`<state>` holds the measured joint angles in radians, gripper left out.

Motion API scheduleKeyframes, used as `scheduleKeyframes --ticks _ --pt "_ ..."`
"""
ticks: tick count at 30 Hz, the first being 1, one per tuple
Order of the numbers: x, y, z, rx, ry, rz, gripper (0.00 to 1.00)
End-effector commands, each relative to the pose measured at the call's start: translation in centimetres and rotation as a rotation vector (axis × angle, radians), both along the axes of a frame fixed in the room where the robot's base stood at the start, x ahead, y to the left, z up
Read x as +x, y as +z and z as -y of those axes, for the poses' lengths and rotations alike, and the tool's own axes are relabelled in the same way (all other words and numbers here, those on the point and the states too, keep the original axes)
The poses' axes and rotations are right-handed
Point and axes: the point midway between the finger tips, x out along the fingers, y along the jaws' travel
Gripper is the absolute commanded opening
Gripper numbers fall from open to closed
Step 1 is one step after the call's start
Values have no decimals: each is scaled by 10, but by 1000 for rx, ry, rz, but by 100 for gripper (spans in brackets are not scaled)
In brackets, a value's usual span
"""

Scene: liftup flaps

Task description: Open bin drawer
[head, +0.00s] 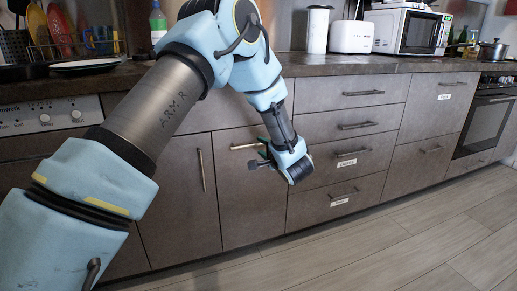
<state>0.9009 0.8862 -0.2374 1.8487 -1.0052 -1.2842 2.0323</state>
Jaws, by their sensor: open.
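My gripper (260,153) is open and empty, in front of the lower cabinets. It points left, near the horizontal handle (245,146) of a tall grey-brown front (250,205). I cannot tell whether it touches the handle, and the fingers are small and partly lost against the dark front. This tall front is shut. White labels sit on other fronts, one at the right (445,97) and two on the lower middle drawers (347,162). The label text is too small to read surely, so I cannot tell which front is marked as the bin drawer.
A dark countertop (330,66) runs above the fronts, with a white toaster (350,37), a microwave (411,33) and a pot (492,50) on it. A door with a vertical handle (202,170) is at the left. An oven (485,120) is at the right. The wooden floor (400,245) is clear.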

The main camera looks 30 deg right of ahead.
Motion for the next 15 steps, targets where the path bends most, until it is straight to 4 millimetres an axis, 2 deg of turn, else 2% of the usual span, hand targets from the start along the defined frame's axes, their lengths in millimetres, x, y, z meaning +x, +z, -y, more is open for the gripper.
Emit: scheduleKeyframes --ticks 3,6,15 --pt "18 -5 2 -1 1 1 44" --pt "28 -7 3 -2 1 0 44" --pt "35 -7 4 1 -1 0 44"
